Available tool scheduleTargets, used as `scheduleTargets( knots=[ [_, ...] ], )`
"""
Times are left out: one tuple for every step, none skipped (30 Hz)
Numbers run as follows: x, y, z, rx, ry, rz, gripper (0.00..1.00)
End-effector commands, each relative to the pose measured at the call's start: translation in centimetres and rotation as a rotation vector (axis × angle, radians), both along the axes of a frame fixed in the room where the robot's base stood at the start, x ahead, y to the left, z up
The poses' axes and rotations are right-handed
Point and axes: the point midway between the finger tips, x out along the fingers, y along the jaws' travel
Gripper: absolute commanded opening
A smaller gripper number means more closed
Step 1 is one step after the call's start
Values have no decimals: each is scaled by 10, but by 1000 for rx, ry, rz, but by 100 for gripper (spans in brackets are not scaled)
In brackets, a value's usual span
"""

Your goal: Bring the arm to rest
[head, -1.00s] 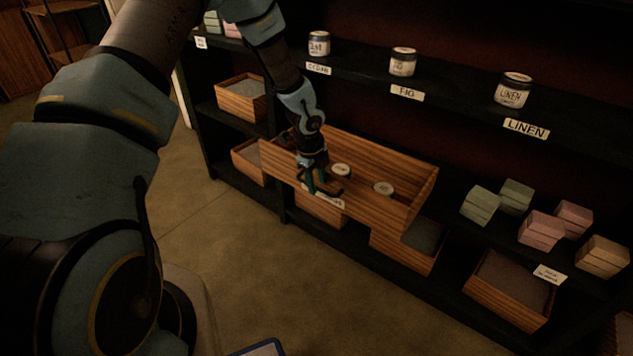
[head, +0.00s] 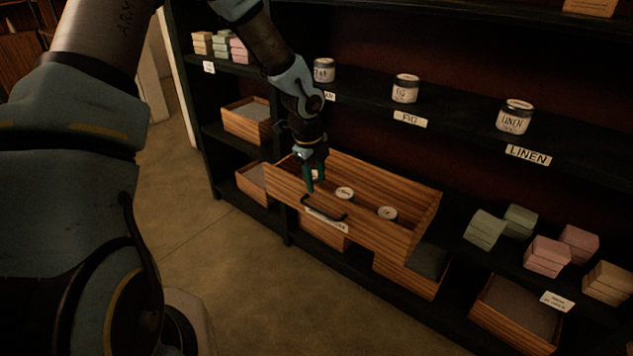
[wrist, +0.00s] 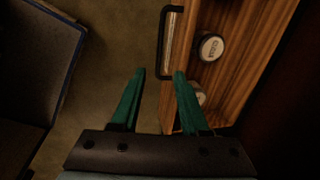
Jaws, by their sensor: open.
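My gripper (head: 312,184) is open and empty, at the front left part of a pulled-out wooden drawer (head: 400,240). In the wrist view its two green fingers (wrist: 160,74) are spread apart, with the dark drawer handle (wrist: 166,45) beyond their tips. The handle (head: 323,209) also shows in the head view, to the lower right of the fingers and apart from them. Inside the drawer stand a white-lidded jar (head: 345,193) and another (head: 387,213). A jar lid (wrist: 210,46) shows in the wrist view, and a second jar is partly hidden by the right finger.
A dark shelf unit holds labelled jars, with the linen jar (head: 515,118) at the right and the fig jar (head: 405,89) in the middle. Pink blocks (head: 547,257) and green blocks sit at the right. Open wooden bins stand below. The floor (head: 215,250) in front is clear.

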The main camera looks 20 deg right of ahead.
Motion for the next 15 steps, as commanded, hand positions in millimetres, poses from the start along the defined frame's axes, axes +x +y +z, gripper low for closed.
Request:
scheduleTargets(
  knots=[
    [0, 0, 0, 0, 0, 0, 45],
    [0, 0, 0, 0, 0, 0, 45],
    [0, 0, 0, 0, 0, 0, 45],
    [0, 0, 0, 0, 0, 0, 45],
    [0, 0, 0, 0, 0, 0, 45],
    [0, 0, 0, 0, 0, 0, 45],
    [0, 0, 0, 0, 0, 0, 45],
    [0, 0, 0, 0, 0, 0, 45],
    [0, 1, 1, 0, 0, 5, 45],
    [1, 3, 2, 1, 0, 15, 45],
    [2, 6, 5, 3, 1, 35, 45],
    [4, 14, 11, 6, 3, 75, 45],
    [5, 23, 17, 10, 6, 121, 45],
    [8, 33, 24, 15, 9, 181, 45],
    [10, 51, 36, 20, 16, 279, 45]
  ],
)
